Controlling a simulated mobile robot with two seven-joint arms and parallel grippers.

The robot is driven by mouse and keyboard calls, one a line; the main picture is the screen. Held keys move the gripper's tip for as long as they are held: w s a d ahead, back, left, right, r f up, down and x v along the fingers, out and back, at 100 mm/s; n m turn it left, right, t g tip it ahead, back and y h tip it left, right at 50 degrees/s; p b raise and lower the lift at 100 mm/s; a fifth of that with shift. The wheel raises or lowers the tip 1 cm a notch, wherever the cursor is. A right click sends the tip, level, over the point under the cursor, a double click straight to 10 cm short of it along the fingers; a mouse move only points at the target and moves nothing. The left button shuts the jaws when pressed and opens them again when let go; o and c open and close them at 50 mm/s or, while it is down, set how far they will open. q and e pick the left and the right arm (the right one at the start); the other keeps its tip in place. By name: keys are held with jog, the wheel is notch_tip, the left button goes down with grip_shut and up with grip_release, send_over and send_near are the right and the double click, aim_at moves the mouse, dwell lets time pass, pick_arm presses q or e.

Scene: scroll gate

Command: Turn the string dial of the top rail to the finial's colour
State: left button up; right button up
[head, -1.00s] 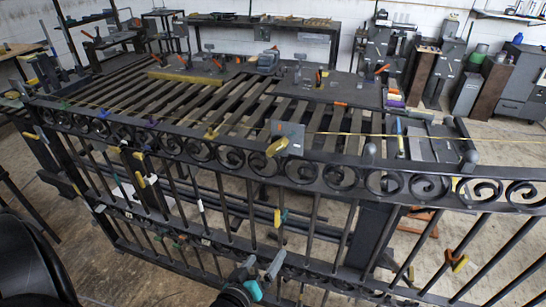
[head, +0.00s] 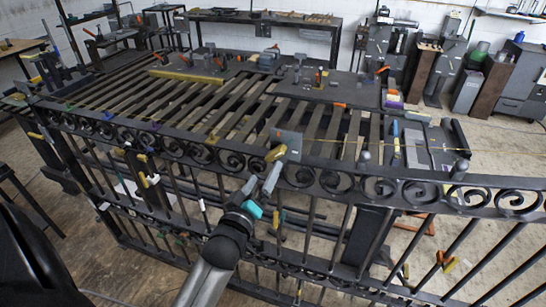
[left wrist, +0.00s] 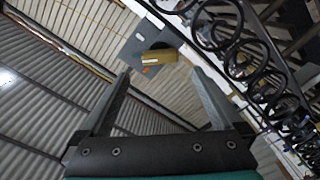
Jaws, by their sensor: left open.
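The top rail (head: 335,180) of the black scroll gate crosses the head view. A grey plate (head: 290,138) stands at the rail with a yellow dial-like block (head: 276,153) in front; a yellow string runs along the rail. In the left wrist view the block (left wrist: 160,56) and plate (left wrist: 134,48) lie just beyond the fingertips. My left gripper (head: 261,181) is open and empty, just below the block, apparently not touching it. A post top, possibly a finial (head: 364,157), looks grey; I cannot tell the finial's colour. My right gripper is not in view.
Scrollwork (head: 380,188) and vertical bars lie close around my left gripper. Yellow-handled clamps (head: 148,181) hang on the gate. A slatted workbench (head: 200,100) stands behind it. Cabinets (head: 520,80) stand at the back right. Open floor shows at the lower left.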

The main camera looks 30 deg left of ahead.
aim_at(274, 157)
pick_arm(q)
jog(key=x, duration=0.7)
jog(key=shift+w, duration=0.35)
jog(key=c, duration=1.2)
jog(key=shift+c, duration=0.2)
jog(key=shift+m, duration=0.3)
jog(key=m+p, duration=0.1)
jog(key=m, duration=0.3)
jog(key=shift+m+p, duration=0.45)
jog(key=shift+m, duration=1.75)
jog(key=o, duration=1.2)
